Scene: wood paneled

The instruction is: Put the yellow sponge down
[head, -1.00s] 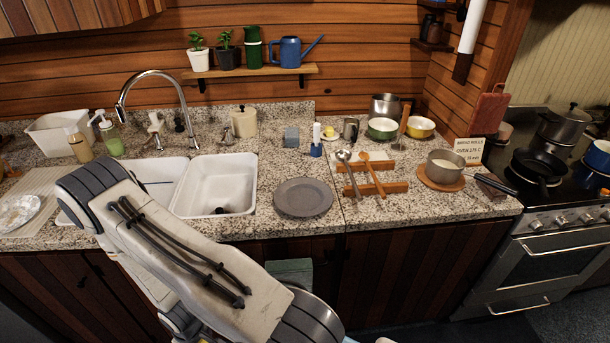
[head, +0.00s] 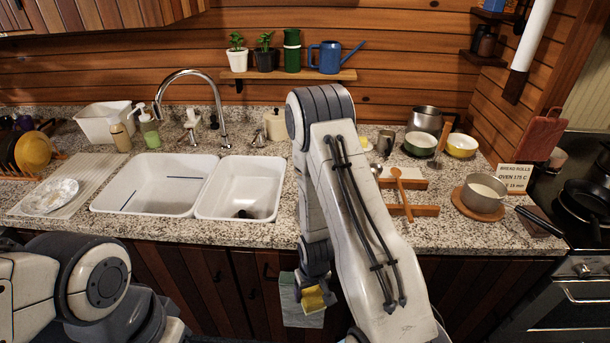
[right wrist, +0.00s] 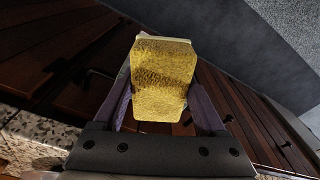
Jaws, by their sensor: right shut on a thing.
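The yellow sponge (head: 313,299) is in my right gripper (head: 318,286), low in front of the cabinet doors and below the counter's front edge. In the right wrist view the sponge (right wrist: 161,80) sits between the two fingers of the right gripper (right wrist: 163,98), which is shut on it. Nothing shows under the sponge there except cabinet front and floor. My left arm shows at the bottom left of the head view, but its gripper is out of sight.
The double sink (head: 160,187) is left of my right arm. The granite counter (head: 450,235) holds wooden spoon rests (head: 412,210) and a saucepan (head: 484,192). A grey-green towel (head: 290,305) hangs on the cabinet front behind the sponge. A drying mat with a plate (head: 50,196) lies left.

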